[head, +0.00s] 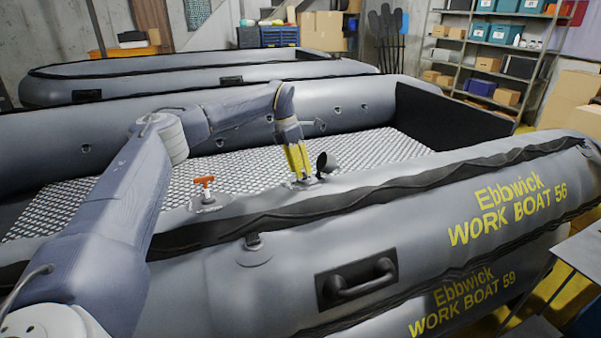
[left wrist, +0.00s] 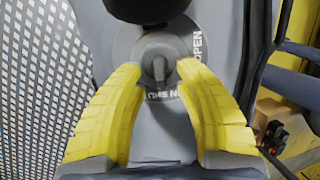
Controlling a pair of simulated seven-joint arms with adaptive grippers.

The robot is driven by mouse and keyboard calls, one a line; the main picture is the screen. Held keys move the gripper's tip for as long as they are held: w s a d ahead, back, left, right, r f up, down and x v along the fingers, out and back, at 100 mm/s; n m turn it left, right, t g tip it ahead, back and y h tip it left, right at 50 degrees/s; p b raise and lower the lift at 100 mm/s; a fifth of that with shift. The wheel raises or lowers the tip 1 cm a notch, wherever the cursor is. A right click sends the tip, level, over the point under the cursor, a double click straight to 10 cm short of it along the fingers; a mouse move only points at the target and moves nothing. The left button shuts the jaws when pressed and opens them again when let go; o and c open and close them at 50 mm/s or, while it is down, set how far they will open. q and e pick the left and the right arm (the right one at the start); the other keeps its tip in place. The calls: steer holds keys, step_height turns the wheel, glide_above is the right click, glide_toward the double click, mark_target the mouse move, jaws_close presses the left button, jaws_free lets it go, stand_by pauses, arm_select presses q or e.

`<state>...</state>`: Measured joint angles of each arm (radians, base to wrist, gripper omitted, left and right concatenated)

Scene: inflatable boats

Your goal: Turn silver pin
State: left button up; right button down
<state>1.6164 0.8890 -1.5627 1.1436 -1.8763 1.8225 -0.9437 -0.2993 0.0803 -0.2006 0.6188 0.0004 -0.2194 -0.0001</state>
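The silver pin (left wrist: 159,68) stands at the centre of a round grey valve plate (left wrist: 184,112) lettered OPEN and SHUT, on the boat's grey tube. In the left wrist view, my left gripper (left wrist: 161,70) has its two yellow fingers on either side of the pin, with a gap between the tips. Whether a tip touches the pin is unclear. In the head view, the left gripper (head: 301,178) points down over the near tube, its fingers hiding the pin. My right gripper is not in view.
A black cap (head: 322,163) stands open just right of the gripper and shows at the top of the left wrist view (left wrist: 148,8). An orange T-handle (head: 205,184) stands on the tube to the left. A black carry handle (head: 357,283) is on the near side. Other boats lie behind.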

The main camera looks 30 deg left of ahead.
arm_select(q)
steer(key=v, duration=1.1)
